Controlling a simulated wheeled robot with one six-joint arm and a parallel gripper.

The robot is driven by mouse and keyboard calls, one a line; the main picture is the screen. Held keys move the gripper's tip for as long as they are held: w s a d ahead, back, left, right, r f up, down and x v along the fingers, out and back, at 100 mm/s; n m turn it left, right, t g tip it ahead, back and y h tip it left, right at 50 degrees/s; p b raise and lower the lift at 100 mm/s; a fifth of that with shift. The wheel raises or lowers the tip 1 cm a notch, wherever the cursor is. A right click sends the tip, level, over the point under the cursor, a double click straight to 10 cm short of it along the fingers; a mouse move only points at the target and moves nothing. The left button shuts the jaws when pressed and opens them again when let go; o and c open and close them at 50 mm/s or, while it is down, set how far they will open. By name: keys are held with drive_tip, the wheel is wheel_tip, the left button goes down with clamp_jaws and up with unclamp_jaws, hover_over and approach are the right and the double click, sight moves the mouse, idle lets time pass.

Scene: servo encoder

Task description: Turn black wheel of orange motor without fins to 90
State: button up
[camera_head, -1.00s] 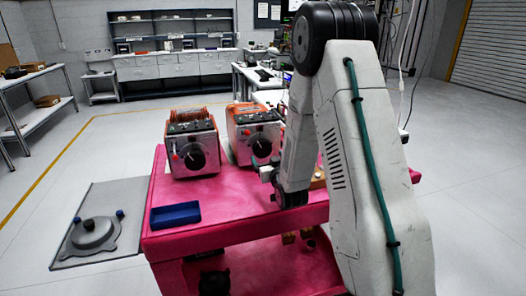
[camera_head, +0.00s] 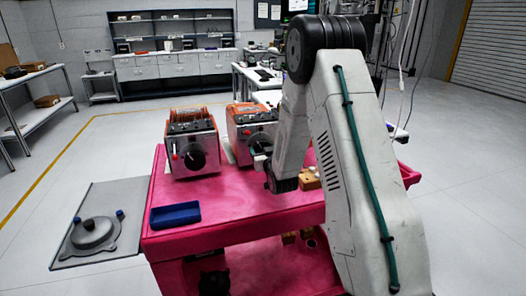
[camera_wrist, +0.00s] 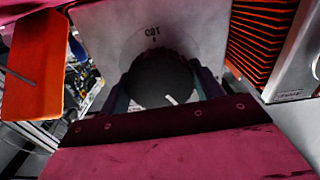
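The orange motor without fins (camera_head: 238,143) stands on the pink table, right of the finned motor (camera_head: 192,150). Its pale front face (camera_wrist: 108,30) fills the upper middle of the wrist view. Its black wheel (camera_wrist: 160,82) is in the middle there, with a short white mark low on its face. A "180" label shows upside down above the wheel. My gripper (camera_wrist: 165,92) is at the wheel, with its fingers apart, one on each side of it. I cannot see firm contact. In the head view my gripper (camera_head: 261,152) covers much of the wheel.
The finned motor's orange fins (camera_wrist: 262,38) are close on the right in the wrist view. A blue tray (camera_head: 175,215) lies at the table's front left. The table's front middle is clear.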

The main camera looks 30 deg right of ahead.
drive_tip(key=shift+n, duration=0.3)
drive_tip(key=n, duration=1.1)
drive_tip(key=shift+d, duration=0.1)
idle(0.5)
drive_tip(key=o, duration=1)
drive_tip(key=shift+s, duration=0.1)
drive_tip(key=v, duration=0.7)
drive_tip(key=shift+s, duration=0.35)
